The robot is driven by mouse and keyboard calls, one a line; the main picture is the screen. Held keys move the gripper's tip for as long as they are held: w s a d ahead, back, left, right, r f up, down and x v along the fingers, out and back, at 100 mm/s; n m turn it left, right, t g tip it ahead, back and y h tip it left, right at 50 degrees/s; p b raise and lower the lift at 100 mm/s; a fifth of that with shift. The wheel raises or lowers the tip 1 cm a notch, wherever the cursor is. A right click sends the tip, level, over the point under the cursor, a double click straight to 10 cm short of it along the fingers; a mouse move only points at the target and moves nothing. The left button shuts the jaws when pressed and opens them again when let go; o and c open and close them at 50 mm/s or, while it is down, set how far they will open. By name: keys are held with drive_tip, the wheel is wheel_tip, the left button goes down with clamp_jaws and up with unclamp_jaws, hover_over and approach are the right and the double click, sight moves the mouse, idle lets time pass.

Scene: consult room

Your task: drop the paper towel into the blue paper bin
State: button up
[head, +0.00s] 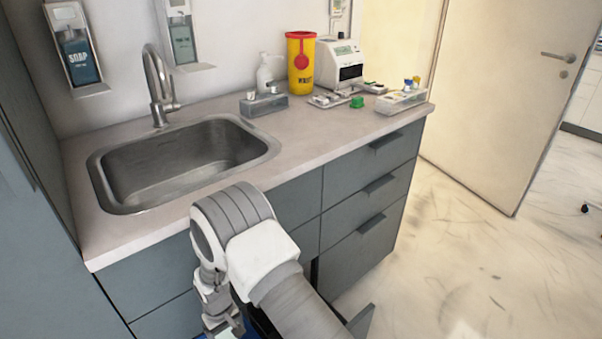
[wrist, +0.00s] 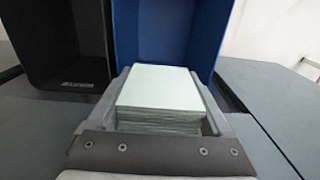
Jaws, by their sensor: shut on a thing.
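My gripper (head: 222,318) hangs low in front of the sink cabinet in the head view. In the wrist view my gripper (wrist: 160,88) is shut on the paper towel (wrist: 158,88), a pale, folded, layered stack held between the fingers. The blue paper bin (wrist: 190,32) fills the upper middle of the wrist view, right behind the towel. A sliver of blue (head: 228,334) shows at the bottom edge of the head view, by the gripper. How far the towel reaches over or into the bin cannot be told.
A dark bin (wrist: 60,45) with a small label stands left of the blue one. The counter (head: 300,145) with its sink (head: 180,160) runs above. A grey panel edge (head: 362,322) sticks out right of my arm. The floor (head: 450,260) to the right is clear.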

drive_tip(key=shift+f, duration=0.5)
drive_tip(key=o, duration=1.2)
wheel_tip(320, 180, up, 18)
drive_tip(key=p, duration=0.3)
drive_tip(key=shift+f+p, duration=0.25)
drive_tip(key=shift+p, duration=0.15)
